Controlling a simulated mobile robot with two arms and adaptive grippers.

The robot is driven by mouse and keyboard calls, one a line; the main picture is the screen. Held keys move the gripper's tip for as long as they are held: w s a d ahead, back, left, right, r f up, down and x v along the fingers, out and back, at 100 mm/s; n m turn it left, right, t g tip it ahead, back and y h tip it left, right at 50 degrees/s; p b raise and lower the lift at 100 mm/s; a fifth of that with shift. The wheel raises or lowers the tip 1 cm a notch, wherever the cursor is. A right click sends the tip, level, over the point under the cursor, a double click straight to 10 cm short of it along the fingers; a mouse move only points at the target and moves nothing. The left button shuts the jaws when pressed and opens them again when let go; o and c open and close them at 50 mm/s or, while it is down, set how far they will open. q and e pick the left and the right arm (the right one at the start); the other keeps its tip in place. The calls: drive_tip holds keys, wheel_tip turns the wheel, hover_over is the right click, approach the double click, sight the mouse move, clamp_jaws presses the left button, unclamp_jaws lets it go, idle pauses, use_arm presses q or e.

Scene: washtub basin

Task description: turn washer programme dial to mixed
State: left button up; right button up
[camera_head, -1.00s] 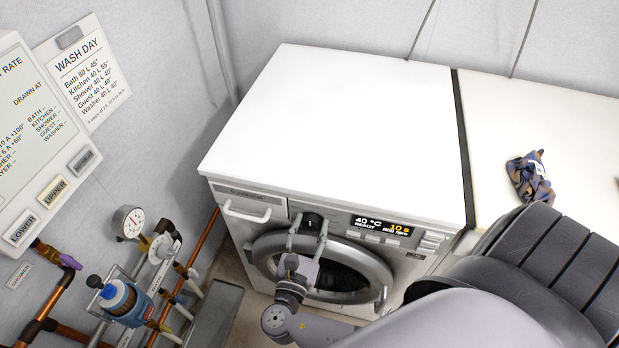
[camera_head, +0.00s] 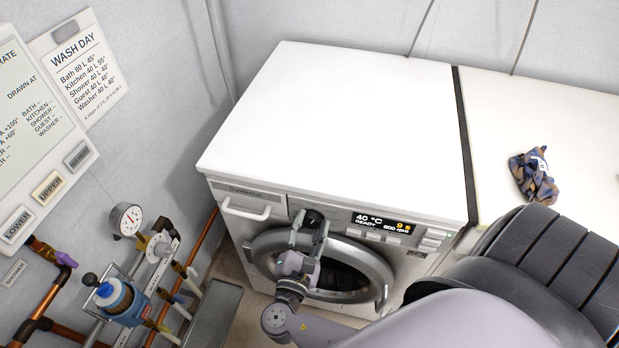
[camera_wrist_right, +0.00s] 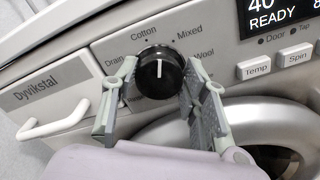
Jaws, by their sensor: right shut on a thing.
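The black programme dial (camera_wrist_right: 161,82) of the washer (camera_head: 340,130) sits between my right gripper's fingers in the right wrist view. Its white mark points straight up in the picture, roughly between the Cotton label (camera_wrist_right: 144,29) and the Mixed label (camera_wrist_right: 189,31). The Drain label (camera_wrist_right: 114,62) is to its left, the Wool label (camera_wrist_right: 204,54) to its right. My right gripper (camera_wrist_right: 160,92) is shut on the dial. In the head view the right gripper (camera_head: 308,224) hides part of the dial. My left gripper is not in view.
The drawer handle (camera_head: 246,211) is left of the dial and the round door (camera_head: 372,268) below. Pipes and a gauge (camera_head: 126,220) stand at the left.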

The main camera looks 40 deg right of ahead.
drive_tip(key=shift+d+m+b, duration=0.1)
drive_tip(key=shift+m+b, duration=0.85)
drive_tip(key=shift+m, duration=1.15)
drive_tip(key=o, duration=1.1)
drive_tip(key=shift+o, duration=0.2)
drive_tip(key=shift+s+a, duration=0.2)
drive_tip(key=v, duration=1.1)
drive_tip(key=shift+s+a, duration=0.2)
drive_tip(key=shift+a, duration=0.05)
